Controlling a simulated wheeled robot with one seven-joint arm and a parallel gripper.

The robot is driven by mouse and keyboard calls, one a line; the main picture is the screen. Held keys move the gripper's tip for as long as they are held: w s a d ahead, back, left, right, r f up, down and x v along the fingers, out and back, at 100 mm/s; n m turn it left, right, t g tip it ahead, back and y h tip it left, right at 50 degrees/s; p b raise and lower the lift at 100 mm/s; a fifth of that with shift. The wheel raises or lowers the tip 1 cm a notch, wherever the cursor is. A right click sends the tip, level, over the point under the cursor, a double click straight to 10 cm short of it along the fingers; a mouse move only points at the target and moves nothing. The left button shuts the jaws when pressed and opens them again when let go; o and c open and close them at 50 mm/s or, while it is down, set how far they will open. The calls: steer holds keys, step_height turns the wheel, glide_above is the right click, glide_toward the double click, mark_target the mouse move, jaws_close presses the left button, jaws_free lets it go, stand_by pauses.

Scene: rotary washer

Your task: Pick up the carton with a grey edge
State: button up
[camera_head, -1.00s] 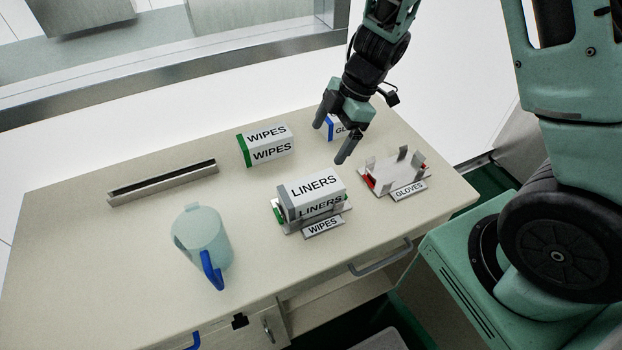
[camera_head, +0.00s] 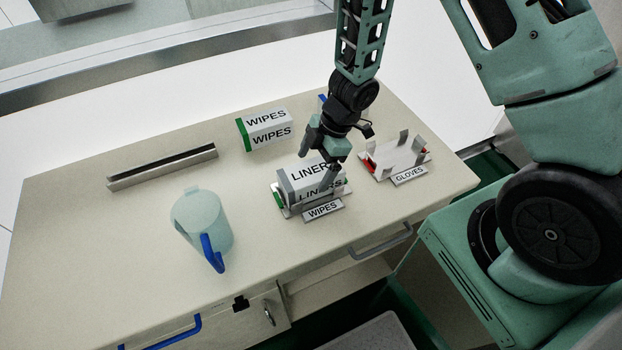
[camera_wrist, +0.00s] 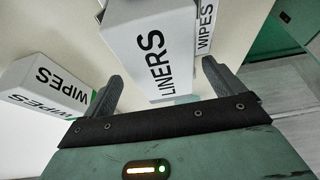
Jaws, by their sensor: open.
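The carton with a grey edge is the white LINERS box (camera_head: 300,181), grey on its left end. It sits in the holder labelled WIPES (camera_head: 323,210) near the front of the table. My gripper (camera_head: 317,170) is open over the carton, its fingers overlapping the carton's right part in the head view. In the wrist view the LINERS carton (camera_wrist: 152,48) lies ahead of and between the two open fingers (camera_wrist: 163,84). I cannot tell whether a finger touches it.
A green-edged WIPES carton (camera_head: 266,130) stands behind. A GLOVES holder (camera_head: 398,158) is to the right. A blue-edged carton is mostly hidden behind my gripper. A pale jug with blue handle (camera_head: 203,222) and a metal channel (camera_head: 162,168) are left.

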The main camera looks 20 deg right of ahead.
mark_target(312, 170)
steer(key=x, duration=0.4)
steer(key=shift+s+a+f, duration=0.15)
steer(key=shift+f, duration=0.05)
steer(key=c, duration=1.2)
steer(key=shift+c, duration=0.2)
steer(key=shift+r, duration=0.15)
step_height(312, 170, up, 10)
steer(key=shift+f+p, duration=0.1)
steer(key=shift+p, duration=0.85)
step_height(312, 170, up, 7)
steer(key=p, duration=0.7)
steer(key=shift+p, duration=0.35)
